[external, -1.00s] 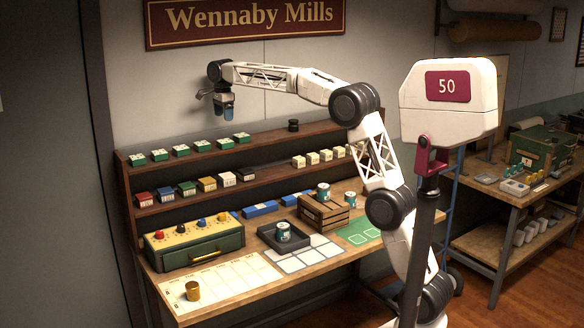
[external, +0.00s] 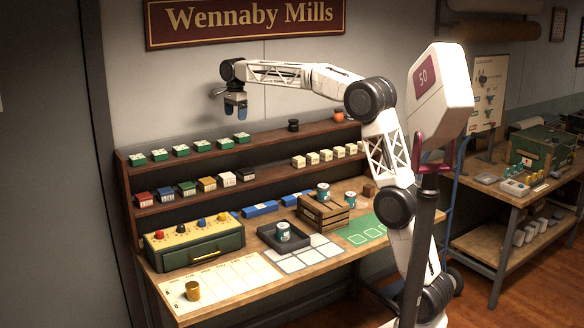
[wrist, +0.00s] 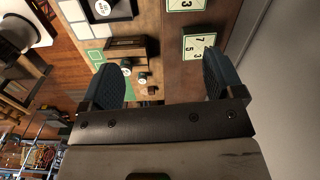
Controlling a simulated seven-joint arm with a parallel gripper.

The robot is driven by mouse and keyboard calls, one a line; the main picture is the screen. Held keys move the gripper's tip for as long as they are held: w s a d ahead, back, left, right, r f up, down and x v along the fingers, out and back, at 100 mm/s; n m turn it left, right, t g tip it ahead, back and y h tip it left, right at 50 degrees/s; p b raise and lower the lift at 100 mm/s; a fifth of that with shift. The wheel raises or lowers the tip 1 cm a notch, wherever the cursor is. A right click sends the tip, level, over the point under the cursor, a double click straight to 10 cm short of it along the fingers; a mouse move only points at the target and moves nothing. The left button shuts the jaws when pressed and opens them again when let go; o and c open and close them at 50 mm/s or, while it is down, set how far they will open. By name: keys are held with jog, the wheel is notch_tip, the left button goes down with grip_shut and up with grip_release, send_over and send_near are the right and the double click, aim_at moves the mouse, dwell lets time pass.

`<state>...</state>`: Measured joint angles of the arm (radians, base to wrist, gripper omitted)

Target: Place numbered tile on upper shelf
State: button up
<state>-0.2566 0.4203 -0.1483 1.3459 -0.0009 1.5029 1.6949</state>
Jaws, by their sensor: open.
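Several green tiles with pale numbered tops stand in a row on the left half of the upper shelf (external: 270,141); the rightmost tile (external: 242,138) is near the shelf's middle. In the wrist view one tile (wrist: 186,4) shows a 3, and another numbered tile (wrist: 196,43) with several digits lies beside the right finger, partly hidden by it. My gripper (external: 236,112) is open and empty, fingers down, above the right end of the green row. Its fingers also show in the wrist view (wrist: 160,72), with no tile between them.
A dark jar (external: 293,125) and an orange pot (external: 339,115) stand further right on the upper shelf. The lower shelf holds coloured boxes (external: 187,188) and cream blocks (external: 312,158). A wooden crate (external: 323,213), a dark tray (external: 270,236) and a gold cup (external: 193,291) are on the bench.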

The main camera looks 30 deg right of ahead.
jog(key=s+d+f+n, duration=0.25)
jog(key=s+d, duration=0.25)
jog(key=s, duration=0.4)
jog(key=s+d+f+n+t, duration=0.1)
jog(key=s+d+n, duration=0.2)
jog(key=s+d, duration=0.5)
jog(key=s+d+f+n, duration=0.2)
jog(key=s+d+n, duration=0.1)
jog(key=s, duration=0.8)
jog(key=s+d+f+n, duration=0.2)
jog(key=s+f, duration=0.4)
jog(key=s, duration=0.4)
jog(key=s+d+f+n+t, duration=0.1)
jog(key=s+d+f+n, duration=0.2)
jog(key=s+f, duration=0.4)
jog(key=s+d+f+n, duration=0.2)
jog(key=s+f, duration=0.4)
jog(key=s, duration=0.7)
jog(key=shift+d+f+n, duration=0.15)
jog(key=shift+d+n, duration=0.05)
jog(key=shift+n, duration=0.15)
